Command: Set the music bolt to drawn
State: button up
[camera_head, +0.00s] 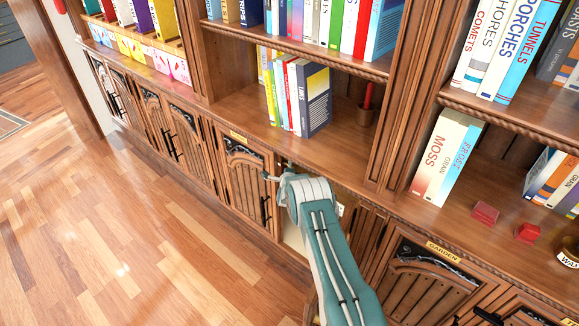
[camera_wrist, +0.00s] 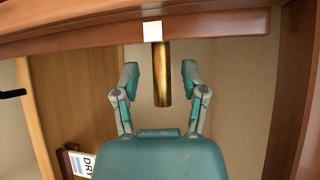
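A vertical brass rod (camera_wrist: 162,75), which appears to be the bolt, hangs below a reddish wooden rail in the wrist view. A small blank white square (camera_wrist: 152,31) sits at its top end. My gripper (camera_wrist: 160,80) is open, with one finger on each side of the rod and a visible gap on both sides. In the head view my arm's end is at the front of the lower cabinets, below the shelf edge, and hides the rod. No label reading music is legible.
A GARDEN plate (camera_head: 443,252) marks the cabinet right of my arm. Books (camera_head: 297,92) stand on the shelf above. Wooden floor (camera_head: 120,230) is clear at left.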

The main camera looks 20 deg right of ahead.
grip_shut()
jog(key=shift+f, duration=0.1)
jog(key=shift+s+f, duration=0.1)
jog(key=shift+f, duration=1.15)
jog(key=shift+o, duration=0.2)
grip_release()
jog(key=shift+f, duration=0.2)
jog(key=shift+r, duration=0.15)
